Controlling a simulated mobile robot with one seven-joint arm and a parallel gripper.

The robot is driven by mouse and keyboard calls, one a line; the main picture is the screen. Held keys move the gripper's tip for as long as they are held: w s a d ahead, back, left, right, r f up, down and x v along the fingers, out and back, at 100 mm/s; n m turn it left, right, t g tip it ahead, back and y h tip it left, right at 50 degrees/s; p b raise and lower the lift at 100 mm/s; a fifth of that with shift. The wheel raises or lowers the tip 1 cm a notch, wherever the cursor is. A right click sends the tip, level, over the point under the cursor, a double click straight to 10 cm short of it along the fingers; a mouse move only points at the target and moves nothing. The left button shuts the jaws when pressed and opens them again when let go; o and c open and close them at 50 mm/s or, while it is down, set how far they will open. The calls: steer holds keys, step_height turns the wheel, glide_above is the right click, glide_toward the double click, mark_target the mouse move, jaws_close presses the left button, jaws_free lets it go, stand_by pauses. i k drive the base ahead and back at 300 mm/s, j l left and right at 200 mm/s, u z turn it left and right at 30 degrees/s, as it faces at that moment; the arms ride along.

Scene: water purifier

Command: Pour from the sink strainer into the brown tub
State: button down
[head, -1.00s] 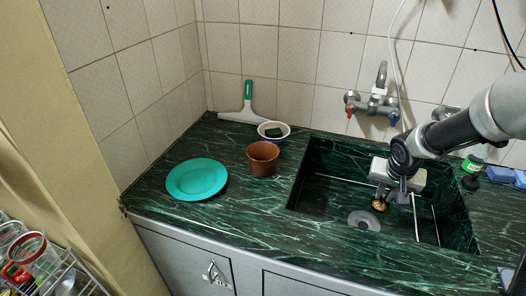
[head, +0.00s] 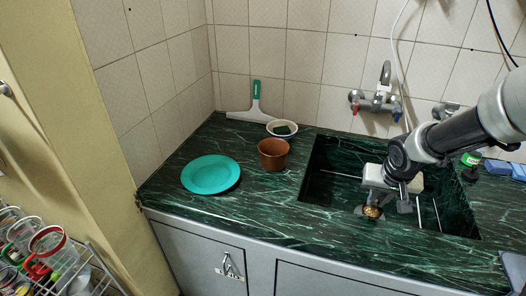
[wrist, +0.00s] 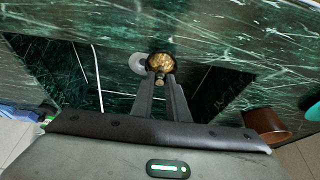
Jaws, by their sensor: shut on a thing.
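The sink strainer (head: 372,211) shows as a small round piece with a golden-brown top. My gripper (head: 380,206) is shut on it over the sink, near its front edge. In the wrist view the strainer (wrist: 161,64) sits at the tips of the fingers (wrist: 160,80), with a small knob toward me. Whether the golden brown is its contents or its own surface I cannot tell. The brown tub (head: 273,154) stands upright on the green counter, left of the sink and apart from my gripper. It also shows at the right of the wrist view (wrist: 264,122).
A teal plate (head: 211,175) lies left of the tub. A white bowl (head: 281,129) with a dark green item stands behind it, near a squeegee (head: 255,104). The sink (head: 330,188) has thin rods across it. The tap (head: 383,95) is on the back wall.

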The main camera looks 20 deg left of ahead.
mark_target(274, 152)
steer(key=k+j+u, duration=0.15)
steer(key=k+j, duration=0.3)
steer(key=k+j+u, duration=0.15)
steer(key=k+j, duration=0.25)
steer(key=j, duration=0.15)
